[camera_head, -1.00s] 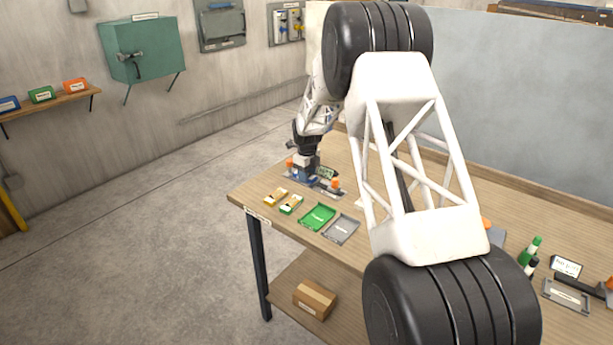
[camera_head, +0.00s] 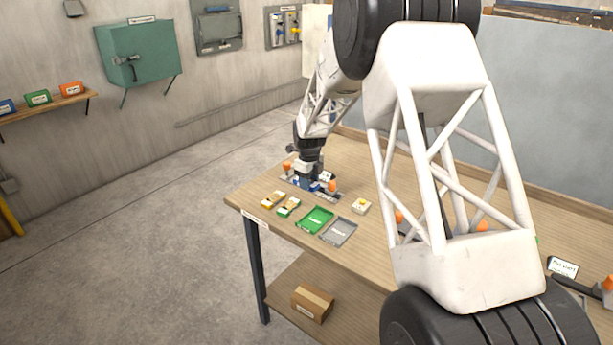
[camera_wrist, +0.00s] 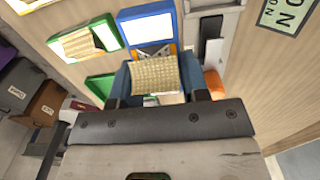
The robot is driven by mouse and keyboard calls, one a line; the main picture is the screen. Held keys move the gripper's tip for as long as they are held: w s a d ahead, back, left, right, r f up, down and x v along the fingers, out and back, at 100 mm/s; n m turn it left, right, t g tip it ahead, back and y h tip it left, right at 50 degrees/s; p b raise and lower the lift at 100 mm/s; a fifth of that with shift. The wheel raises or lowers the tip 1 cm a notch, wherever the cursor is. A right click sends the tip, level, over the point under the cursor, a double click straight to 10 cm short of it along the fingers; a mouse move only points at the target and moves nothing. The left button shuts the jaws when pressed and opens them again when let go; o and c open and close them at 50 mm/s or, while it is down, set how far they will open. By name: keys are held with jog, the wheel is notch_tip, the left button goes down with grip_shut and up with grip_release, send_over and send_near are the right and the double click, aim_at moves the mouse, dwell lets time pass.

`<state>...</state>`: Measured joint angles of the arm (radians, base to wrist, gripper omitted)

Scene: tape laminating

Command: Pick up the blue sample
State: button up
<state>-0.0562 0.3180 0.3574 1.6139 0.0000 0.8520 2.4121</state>
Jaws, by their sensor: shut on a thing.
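My gripper (camera_head: 309,183) is low over the far left of the bench, at a fixture with orange knobs. In the wrist view my gripper (camera_wrist: 158,88) is shut on the blue sample (camera_wrist: 155,75), which shows a tan woven patch with blue at both sides. Behind it lies a blue-framed white piece (camera_wrist: 148,26); I cannot tell whether it belongs to the held sample. The sample's underside and any gap to the bench are hidden. A green-framed sample (camera_wrist: 85,40) with a tan patch lies to the left.
A yellow sample (camera_head: 272,200) and the green one (camera_head: 288,207) lie near the bench's left edge. A green tray (camera_head: 314,220), a grey tray (camera_head: 338,231) and a small pale block (camera_head: 361,205) are nearby. An orange knob (camera_head: 333,186) stands close by the gripper.

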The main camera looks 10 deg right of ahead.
jog(key=shift+s+d+r, duration=0.1)
jog(key=shift+s+r, duration=0.05)
jog(key=shift+s, duration=1.65)
jog(key=shift+s+d+r, duration=0.1)
jog(key=shift+s+r, duration=0.05)
jog(key=shift+s, duration=1.6)
jog(key=s+n, duration=0.1)
jog(key=d+r+n, duration=0.1)
jog(key=n, duration=0.1)
jog(key=s+d+n, duration=0.1)
jog(key=shift+s+r+n, duration=0.25)
jog(key=shift+s+n, duration=0.05)
jog(key=s+d+r+n, duration=0.3)
jog(key=s+d+n, duration=0.2)
jog(key=n, duration=0.8)
jog(key=shift+s, duration=1.65)
jog(key=shift+r, duration=0.1)
jog(key=shift+f, duration=0.25)
